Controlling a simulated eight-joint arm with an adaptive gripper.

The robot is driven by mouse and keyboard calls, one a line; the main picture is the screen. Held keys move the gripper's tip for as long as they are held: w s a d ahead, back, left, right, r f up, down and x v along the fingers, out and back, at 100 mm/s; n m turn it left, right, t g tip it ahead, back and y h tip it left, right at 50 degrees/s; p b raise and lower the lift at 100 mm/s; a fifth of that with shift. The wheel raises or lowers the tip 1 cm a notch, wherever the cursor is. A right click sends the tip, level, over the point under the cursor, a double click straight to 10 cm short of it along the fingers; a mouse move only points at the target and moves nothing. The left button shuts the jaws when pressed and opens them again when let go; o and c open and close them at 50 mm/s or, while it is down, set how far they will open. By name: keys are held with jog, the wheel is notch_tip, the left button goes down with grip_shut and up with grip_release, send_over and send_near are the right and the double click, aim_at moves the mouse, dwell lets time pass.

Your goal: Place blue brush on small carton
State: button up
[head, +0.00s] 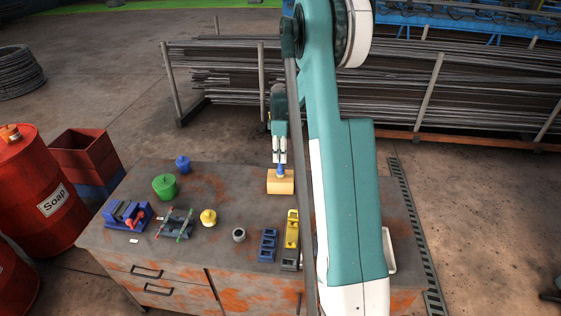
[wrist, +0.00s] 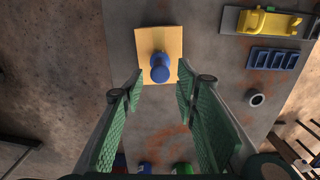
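The small carton (head: 281,186) is a tan block near the back middle of the bench; it also shows at the top of the wrist view (wrist: 147,46). The blue brush (head: 280,170) stands upright on top of it, and in the wrist view the brush (wrist: 160,70) shows its rounded blue end towards the camera. My gripper (head: 279,160) is just above the brush, pointing down. In the wrist view its green fingers (wrist: 160,88) are spread, with visible gaps on both sides of the brush. They hold nothing.
Left on the bench are a green canister (head: 165,186), a blue canister (head: 182,164), a yellow weight (head: 208,218) and tool holders (head: 127,214). A grey ring (head: 239,234), blue tray (head: 268,245) and yellow tool (head: 292,229) lie in front. My arm hides part of the right side.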

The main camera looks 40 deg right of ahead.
jog(key=shift+r, duration=3)
jog(key=s+a+r+m+t, duration=0.2)
jog(key=s+a+r, duration=0.4)
jog(key=a+r, duration=0.55)
jog(key=s+a+r+m+t, duration=0.1)
jog(key=s+a+r+m, duration=0.1)
jog(key=s+a+r, duration=0.9)
jog(key=s+a+f+m+t, duration=0.2)
jog(key=s+a, duration=0.7)
jog(key=a, duration=0.1)
jog(key=s+a+f+m+t, duration=0.2)
jog(key=s+a+m, duration=0.1)
jog(key=s+a, duration=0.7)
jog(key=shift+a+f, duration=0.3)
jog(key=shift+f, duration=0.05)
